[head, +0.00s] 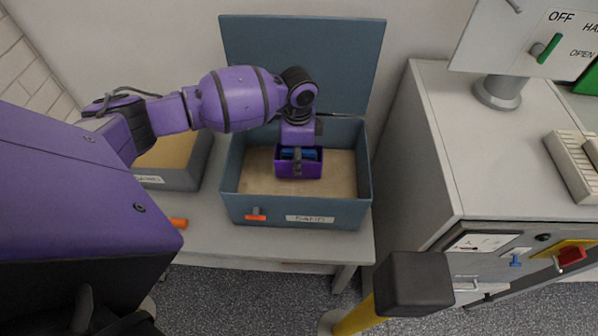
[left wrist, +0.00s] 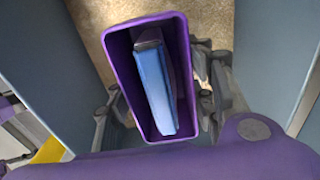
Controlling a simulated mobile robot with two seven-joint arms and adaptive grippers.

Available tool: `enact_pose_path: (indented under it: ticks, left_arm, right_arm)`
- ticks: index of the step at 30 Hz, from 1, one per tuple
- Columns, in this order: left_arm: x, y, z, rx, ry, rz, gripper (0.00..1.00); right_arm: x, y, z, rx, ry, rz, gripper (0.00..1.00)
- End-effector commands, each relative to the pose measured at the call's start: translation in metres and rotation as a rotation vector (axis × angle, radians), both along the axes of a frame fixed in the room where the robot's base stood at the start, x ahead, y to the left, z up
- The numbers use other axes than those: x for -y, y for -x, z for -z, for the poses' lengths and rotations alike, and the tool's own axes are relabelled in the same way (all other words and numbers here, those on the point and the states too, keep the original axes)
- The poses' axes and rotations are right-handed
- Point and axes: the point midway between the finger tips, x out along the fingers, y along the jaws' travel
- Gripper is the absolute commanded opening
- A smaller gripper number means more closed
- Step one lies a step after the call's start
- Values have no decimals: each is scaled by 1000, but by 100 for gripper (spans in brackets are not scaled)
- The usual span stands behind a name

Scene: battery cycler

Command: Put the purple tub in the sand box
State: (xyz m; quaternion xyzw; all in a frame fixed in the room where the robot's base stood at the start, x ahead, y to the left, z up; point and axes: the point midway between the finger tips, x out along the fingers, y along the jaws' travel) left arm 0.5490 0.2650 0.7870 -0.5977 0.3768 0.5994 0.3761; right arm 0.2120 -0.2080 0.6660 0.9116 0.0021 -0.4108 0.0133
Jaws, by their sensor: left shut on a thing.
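The purple tub (head: 312,170) is inside the open sand box (head: 346,213), over the sand near the middle. It holds a blue block-like thing (left wrist: 155,90). I cannot tell whether the tub touches the sand. My left gripper (head: 297,168) reaches down into the box from above and is shut on the tub. In the left wrist view the tub (left wrist: 117,75) is seen from above, with gripper fingers at its sides. My right gripper is not in view.
The sand box's blue lid (head: 300,50) stands open behind it. A second sand box (head: 185,178) stands to the left, partly behind my arm. A grey cabinet (head: 430,150) stands to the right. A yellow post with a dark top (head: 414,283) stands in front.

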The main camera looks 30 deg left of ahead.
Motion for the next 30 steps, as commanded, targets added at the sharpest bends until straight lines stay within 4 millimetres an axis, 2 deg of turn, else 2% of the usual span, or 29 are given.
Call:
enact_pose_path:
  ticks: [3, 10, 16, 29, 30]
  left_arm:
    - [0, -2, 14, 4, 0, -2, 12]
    - [0, -1, 30, 4, 1, -1, 12]
    - [0, -1, 56, 2, 0, -2, 12]
    - [0, -1, 62, 4, 0, -2, 12]
    - [0, 0, 63, 2, 0, -2, 51]
  right_arm:
    - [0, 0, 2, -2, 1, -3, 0]
    - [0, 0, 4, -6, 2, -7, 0]
    - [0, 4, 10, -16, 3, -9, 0]
    - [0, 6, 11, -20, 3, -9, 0]
    - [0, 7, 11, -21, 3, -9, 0]
